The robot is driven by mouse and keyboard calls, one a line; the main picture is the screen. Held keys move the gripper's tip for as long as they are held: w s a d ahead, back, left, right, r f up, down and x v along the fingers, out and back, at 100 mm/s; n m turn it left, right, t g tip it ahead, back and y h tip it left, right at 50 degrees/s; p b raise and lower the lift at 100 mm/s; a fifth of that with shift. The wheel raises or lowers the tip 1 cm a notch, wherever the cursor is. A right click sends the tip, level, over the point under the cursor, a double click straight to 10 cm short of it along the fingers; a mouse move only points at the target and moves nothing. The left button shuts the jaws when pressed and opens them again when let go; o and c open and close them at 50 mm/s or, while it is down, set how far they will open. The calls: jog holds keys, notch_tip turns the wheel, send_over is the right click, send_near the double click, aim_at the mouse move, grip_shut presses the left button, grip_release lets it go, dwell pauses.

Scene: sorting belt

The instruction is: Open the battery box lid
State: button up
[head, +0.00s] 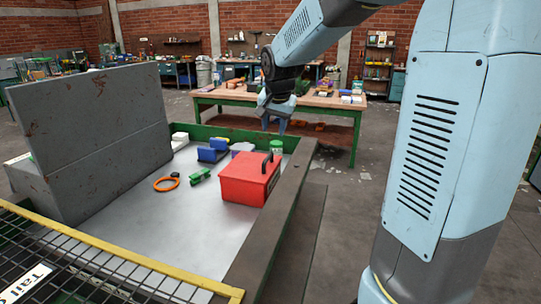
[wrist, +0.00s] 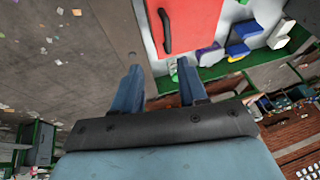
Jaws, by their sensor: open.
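The red battery box (head: 245,180) stands on the metal tray surface near its right edge. Its lid looks shut, with a black handle (head: 267,163) on it. In the wrist view the red box (wrist: 200,22) and its black handle (wrist: 165,30) show at the top, beyond my fingertips. My gripper (head: 274,122) hangs above and behind the box in the head view, near the tray's far edge. In the wrist view my gripper (wrist: 158,75) has its two blue fingers apart, with nothing between them. It does not touch the box. The box's latch, if any, cannot be made out.
The tray's rim (head: 285,200) runs close along the box's right side. An orange ring (head: 166,184), a green part (head: 200,175), blue blocks (head: 212,152) and a green-lidded container (head: 276,149) lie nearby. A tall grey panel (head: 95,130) stands at left. The tray's front middle is clear.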

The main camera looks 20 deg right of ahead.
aim_at(268, 158)
jog(key=shift+m, duration=0.3)
jog(key=x, duration=0.5)
jog(key=w+x, duration=0.1)
jog(key=x, duration=1)
jog(key=shift+w+a+r, duration=0.1)
jog(key=shift+w+r, duration=0.25)
jog(key=shift+r, duration=0.1)
grip_shut()
